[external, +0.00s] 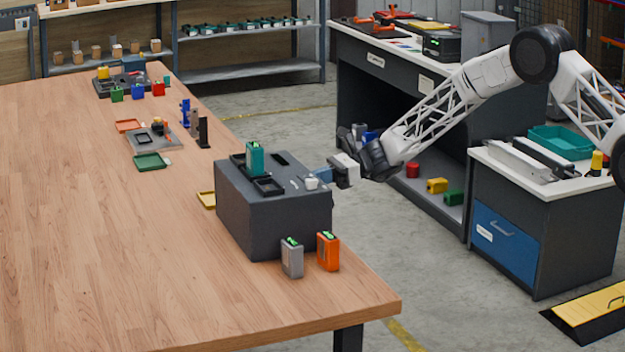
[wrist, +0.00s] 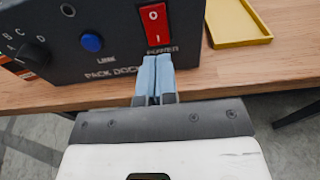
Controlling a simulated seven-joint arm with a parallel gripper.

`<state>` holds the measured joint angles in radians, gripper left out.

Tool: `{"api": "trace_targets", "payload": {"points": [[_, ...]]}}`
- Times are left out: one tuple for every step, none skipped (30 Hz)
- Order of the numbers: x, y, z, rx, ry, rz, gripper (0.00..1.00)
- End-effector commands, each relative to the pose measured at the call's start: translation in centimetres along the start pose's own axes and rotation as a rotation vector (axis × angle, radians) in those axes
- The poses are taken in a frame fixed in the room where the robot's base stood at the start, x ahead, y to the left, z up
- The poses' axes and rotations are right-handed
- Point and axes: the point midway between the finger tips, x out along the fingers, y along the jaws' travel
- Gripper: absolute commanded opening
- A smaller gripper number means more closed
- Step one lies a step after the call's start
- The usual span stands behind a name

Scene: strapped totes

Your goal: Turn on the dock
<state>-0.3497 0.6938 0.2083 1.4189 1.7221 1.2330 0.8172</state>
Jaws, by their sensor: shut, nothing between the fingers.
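The dock is a dark grey box (external: 275,220) near the right edge of the wooden table, with a teal pack (external: 255,158) standing in its top. In the wrist view its panel (wrist: 118,56) reads "PACK DOCK". A red rocker switch (wrist: 155,25) marked I and O sits above the word POWER. I cannot tell which side is pressed. A blue button (wrist: 91,42) labelled LINK and a black knob (wrist: 32,55) are left of it. My gripper (external: 320,177) is shut and empty at the panel. In the wrist view its fingertips (wrist: 156,60) are just below the switch; contact is unclear.
A grey pack (external: 292,258) and an orange pack (external: 328,252) stand on the table close to the dock. A yellow tray (wrist: 236,25) lies beyond the dock. The table's near left is bare. A workbench (external: 400,70) and a blue-drawer cabinet (external: 505,235) stand across the floor.

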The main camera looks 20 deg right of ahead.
Motion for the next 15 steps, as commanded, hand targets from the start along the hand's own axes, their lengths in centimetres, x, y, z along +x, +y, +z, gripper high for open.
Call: {"api": "trace_targets", "payload": {"points": [[0.8, 0.0, 0.1, -0.001, 0.0, 0.002, 0.0], [1.2, 0.0, 0.1, -0.001, 0.0, 0.001, 0.0], [1.6, 0.0, 0.1, -0.002, 0.0, 0.001, 0.0], [1.9, 0.0, 0.1, -0.001, 0.001, 0.0, 0.0], [2.2, 0.0, 0.1, -0.001, 0.001, 0.0, 0.0], [2.5, 0.0, 0.0, 0.0, 0.001, 0.0, 0.0], [2.7, 0.0, 0.0, 0.0, 0.0, 0.0, 0.0], [2.9, 0.0, 0.0, 0.0, 0.0, 0.0, 0.0], [3.1, 0.0, 0.0, 0.0, 0.0, 0.0, 0.0], [3.3, 0.0, 0.0, 0.0, 0.0, 0.0, 0.0], [3.4, 0.0, 0.0, 0.0, 0.0, 0.0, 0.0], [3.5, 0.0, 0.0, 0.0, 0.0, 0.0, 0.0], [3.5, 0.0, 0.0, 0.0, 0.0, 0.0, 0.0], [3.6, 0.0, 0.0, 0.0, 0.0, 0.0, 0.0], [3.6, 0.0, 0.1, 0.0, 0.0, 0.0, 0.0]]}}
